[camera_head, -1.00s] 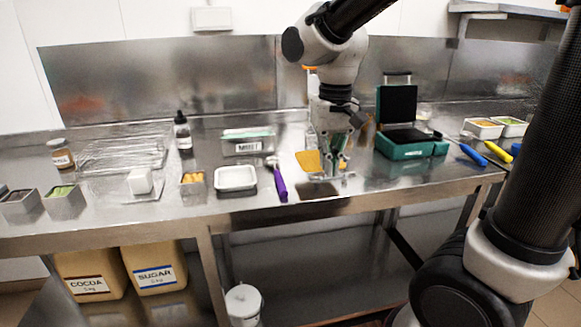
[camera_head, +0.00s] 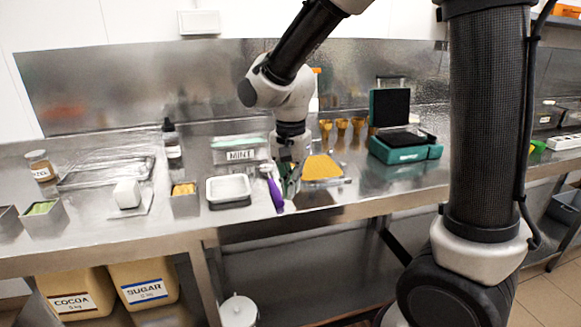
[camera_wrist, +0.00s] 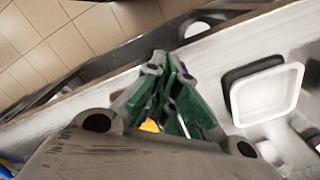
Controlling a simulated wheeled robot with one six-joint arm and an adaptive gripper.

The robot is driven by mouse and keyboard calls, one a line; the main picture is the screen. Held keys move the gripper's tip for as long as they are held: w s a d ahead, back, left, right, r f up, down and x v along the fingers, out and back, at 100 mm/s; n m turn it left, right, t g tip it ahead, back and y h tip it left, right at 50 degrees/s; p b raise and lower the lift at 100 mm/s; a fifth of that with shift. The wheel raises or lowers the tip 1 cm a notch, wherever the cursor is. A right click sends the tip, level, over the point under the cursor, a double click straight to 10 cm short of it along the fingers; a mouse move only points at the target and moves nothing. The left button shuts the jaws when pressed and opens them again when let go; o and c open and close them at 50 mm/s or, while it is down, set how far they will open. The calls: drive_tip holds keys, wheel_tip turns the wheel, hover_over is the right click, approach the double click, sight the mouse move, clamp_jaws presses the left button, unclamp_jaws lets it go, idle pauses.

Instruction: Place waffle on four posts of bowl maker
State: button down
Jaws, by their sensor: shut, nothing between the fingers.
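The waffle (camera_head: 322,168) is a flat yellow-orange sheet. In the head view it lies at the metal bowl maker (camera_head: 338,183), whose edge and right-hand part show beneath and in front of it. The posts are too small or hidden, so I cannot tell how many bear the waffle. My gripper (camera_head: 288,189), with green fingers, is just left of the waffle, apart from it as far as I can see, and low over the counter. It is shut and empty. In the wrist view its fingers (camera_wrist: 169,62) are close together, and a small yellow patch shows between the linkages.
A purple-handled tool (camera_head: 274,192) lies just left of my gripper, beside a white tray (camera_head: 228,189) and the MINT container (camera_head: 240,152). A green waffle iron (camera_head: 405,150) stands open on the right; several cones (camera_head: 341,128) stand behind the waffle. The counter's front edge is close.

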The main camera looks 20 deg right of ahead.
sight(320, 166)
drive_tip(key=shift+d+f, duration=0.1)
drive_tip(key=shift+f, duration=0.8)
drive_tip(key=shift+w+d+r, duration=0.15)
drive_tip(key=shift+w+d, duration=0.75)
drive_tip(key=shift+w, duration=0.2)
drive_tip(key=shift+w+d, duration=0.35)
drive_tip(key=shift+w, duration=0.1)
drive_tip(key=w+d, duration=0.4)
drive_tip(key=w, duration=0.1)
drive_tip(key=shift+w+d, duration=0.3)
drive_tip(key=shift+d, duration=0.1)
